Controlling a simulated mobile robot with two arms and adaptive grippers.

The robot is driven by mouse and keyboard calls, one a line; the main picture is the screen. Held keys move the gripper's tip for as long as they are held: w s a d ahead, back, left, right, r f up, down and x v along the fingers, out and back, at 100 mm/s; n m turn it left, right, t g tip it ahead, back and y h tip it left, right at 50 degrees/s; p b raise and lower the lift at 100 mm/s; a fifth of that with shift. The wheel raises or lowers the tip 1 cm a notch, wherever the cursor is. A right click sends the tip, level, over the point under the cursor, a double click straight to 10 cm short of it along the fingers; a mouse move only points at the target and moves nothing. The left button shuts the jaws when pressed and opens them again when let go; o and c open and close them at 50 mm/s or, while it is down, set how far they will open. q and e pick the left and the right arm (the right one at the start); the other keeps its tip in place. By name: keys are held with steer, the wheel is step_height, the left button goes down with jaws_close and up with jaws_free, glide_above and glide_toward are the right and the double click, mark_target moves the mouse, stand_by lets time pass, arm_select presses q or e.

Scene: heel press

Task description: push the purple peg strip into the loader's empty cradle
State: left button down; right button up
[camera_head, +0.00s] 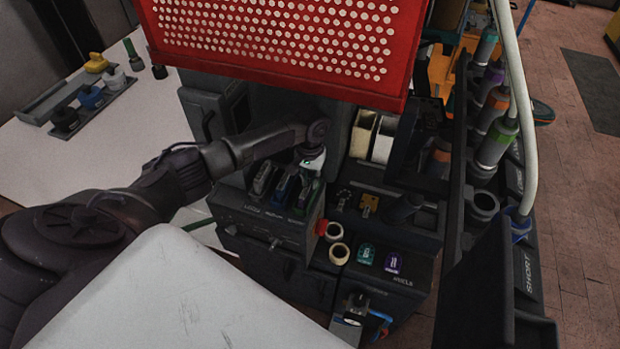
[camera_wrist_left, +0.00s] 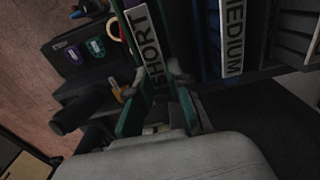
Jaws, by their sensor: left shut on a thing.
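My left gripper (camera_head: 312,162) reaches down at the right end of a row of upright labelled pieces on the dark machine. In the left wrist view its fingers (camera_wrist_left: 160,112) are shut around a green piece with a white SHORT label (camera_wrist_left: 150,50). A blue piece labelled MEDIUM (camera_wrist_left: 231,35) stands beside it; it also shows in the head view (camera_head: 284,188). I cannot make out a purple peg strip or an empty cradle for certain. A small purple marker (camera_head: 393,262) sits on the machine's front right, beside a teal one (camera_head: 366,254). My right gripper is not in view.
A red perforated panel (camera_head: 275,40) overhangs the machine. A red button (camera_head: 321,227) and pale rings (camera_head: 339,253) lie in front. Bottles with coloured bands (camera_head: 497,140) stand in a dark rack at the right. A white table (camera_head: 60,165) with a coloured tray is at the left.

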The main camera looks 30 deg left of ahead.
arm_select(q)
steer(key=shift+s+d+f, duration=0.1)
steer(key=shift+s+f, duration=0.1)
steer(key=shift+f, duration=0.05)
stand_by(0.8)
steer(key=c, duration=1)
jaws_free()
steer(key=shift+w, duration=0.1)
steer(key=o, duration=0.5)
steer(key=shift+w+r, duration=0.1)
steer(key=shift+r+p, duration=0.1)
steer(key=shift+p, duration=0.25)
